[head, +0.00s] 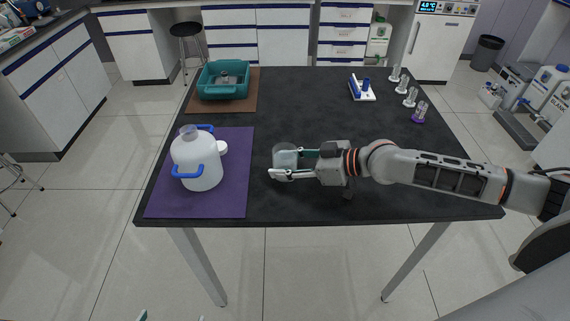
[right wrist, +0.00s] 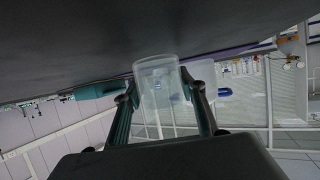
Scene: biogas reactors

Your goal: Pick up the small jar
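The small clear jar (head: 285,156) stands near the middle front of the black table, right of the purple mat. My right gripper (head: 282,164) reaches it from the right, with one finger on its far side and one on its near side. In the right wrist view the jar (right wrist: 157,88) is between the two fingers (right wrist: 157,82), very close to both. Whether they press on it I cannot tell. Only the fingertips of my left gripper (head: 171,317) show at the bottom edge of the head view, apart and empty.
A large white jug (head: 197,160) with blue handles and a white lid (head: 222,147) are on the purple mat (head: 232,190). A teal tub (head: 209,90) sits on a brown mat (head: 247,100). A blue-and-white rack (head: 366,96) and several small clear vessels (head: 411,97) stand back right. The table's centre is clear.

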